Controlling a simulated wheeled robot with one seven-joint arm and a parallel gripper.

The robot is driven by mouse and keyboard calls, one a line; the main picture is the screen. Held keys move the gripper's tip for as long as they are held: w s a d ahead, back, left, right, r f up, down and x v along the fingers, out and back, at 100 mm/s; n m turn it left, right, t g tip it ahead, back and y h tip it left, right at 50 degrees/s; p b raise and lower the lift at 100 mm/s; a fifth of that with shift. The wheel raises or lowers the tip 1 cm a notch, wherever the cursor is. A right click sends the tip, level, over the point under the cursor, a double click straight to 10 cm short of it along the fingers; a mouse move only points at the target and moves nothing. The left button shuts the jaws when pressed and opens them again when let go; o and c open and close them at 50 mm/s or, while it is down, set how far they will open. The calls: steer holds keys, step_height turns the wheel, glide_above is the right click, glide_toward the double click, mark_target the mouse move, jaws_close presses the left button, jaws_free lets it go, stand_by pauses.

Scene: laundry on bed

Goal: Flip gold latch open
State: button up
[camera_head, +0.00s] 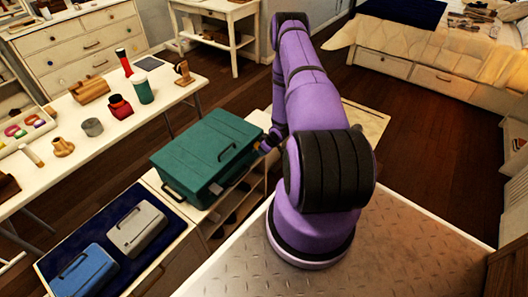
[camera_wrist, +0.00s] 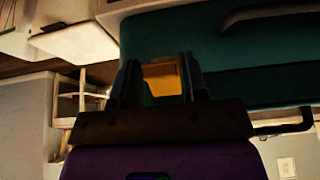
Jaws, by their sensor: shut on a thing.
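A teal case (camera_head: 205,152) with a dark handle on its lid stands on a low white shelf unit, left of my purple arm. In the wrist view the teal case (camera_wrist: 240,50) fills the upper right. The gold latch (camera_wrist: 162,80) is on its front side, between the two dark fingers. My gripper (camera_wrist: 160,82) is shut on the gold latch. In the head view my gripper (camera_head: 268,143) is mostly hidden behind my arm at the case's right edge, and the latch cannot be made out there.
Grey (camera_head: 138,228) and blue (camera_head: 83,272) cases lie on a dark blue mat at the lower left. A white table (camera_head: 100,125) with bottles, cups and wooden pieces stands behind. Drawers are at the far left, a bed at the upper right. Wooden floor beyond my arm is open.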

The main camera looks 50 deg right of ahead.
steer(key=shift+w+r+g, duration=0.1)
steer(key=shift+r+g, duration=0.3)
steer(key=shift+g, duration=0.45)
steer(key=shift+r+g, duration=0.4)
steer(key=shift+g, duration=0.45)
steer(key=o, duration=0.8)
steer(key=shift+r, duration=0.15)
steer(key=r, duration=0.3)
steer(key=s+r, duration=0.1)
steer(key=r, duration=0.6)
steer(key=shift+s+r, duration=0.2)
steer(key=shift+s, duration=0.1)
